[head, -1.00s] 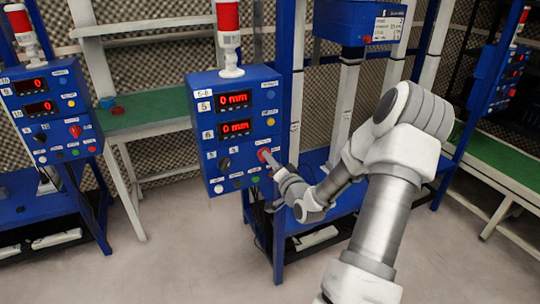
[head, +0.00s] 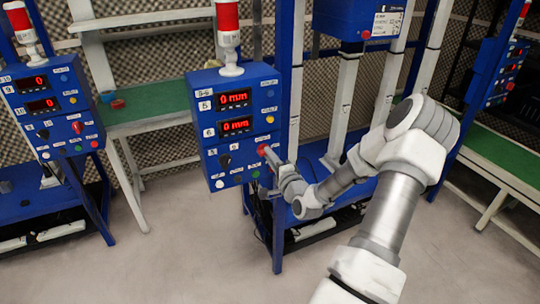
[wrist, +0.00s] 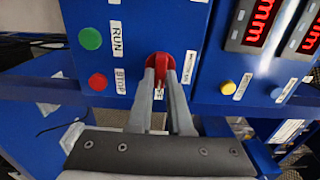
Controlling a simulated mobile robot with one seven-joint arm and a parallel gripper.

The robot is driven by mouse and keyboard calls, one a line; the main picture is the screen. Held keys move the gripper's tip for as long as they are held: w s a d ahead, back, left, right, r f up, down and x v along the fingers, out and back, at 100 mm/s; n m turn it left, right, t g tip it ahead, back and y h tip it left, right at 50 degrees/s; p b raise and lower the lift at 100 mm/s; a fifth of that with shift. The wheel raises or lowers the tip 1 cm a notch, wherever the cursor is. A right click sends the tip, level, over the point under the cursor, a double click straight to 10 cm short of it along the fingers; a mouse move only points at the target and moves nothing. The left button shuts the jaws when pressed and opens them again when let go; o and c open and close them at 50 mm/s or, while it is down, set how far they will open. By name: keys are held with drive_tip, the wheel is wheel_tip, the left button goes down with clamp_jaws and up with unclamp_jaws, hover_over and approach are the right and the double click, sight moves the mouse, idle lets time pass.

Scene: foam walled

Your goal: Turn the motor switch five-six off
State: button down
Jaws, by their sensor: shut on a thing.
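The motor switch five-six is a red rotary knob on the front of the blue control box (head: 237,105) labelled 5-6. In the wrist view the red switch (wrist: 160,67) sits between my fingertips, with a label beside it that is partly hidden by the fingers. My gripper (wrist: 161,75) is shut on the red switch, one grey finger on each side of its handle. In the head view my gripper (head: 268,157) reaches the lower right of the box front from the right. The exact angle of the handle is hard to tell.
In the wrist view a green RUN button (wrist: 90,39) and a red STOP button (wrist: 97,82) sit beside the switch. The box carries two lit red displays (head: 234,99). Another blue control box (head: 45,110) stands at the left. A green-topped bench (head: 150,108) is behind.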

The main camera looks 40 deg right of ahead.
idle(0.4)
drive_tip(key=c, duration=0.8)
unclamp_jaws()
drive_tip(key=shift+c, duration=0.2)
drive_tip(key=p+v, duration=0.1)
drive_tip(key=v, duration=1.6)
drive_tip(key=shift+s+a, duration=0.15)
drive_tip(key=shift+s, duration=0.05)
drive_tip(key=shift+w, duration=0.1)
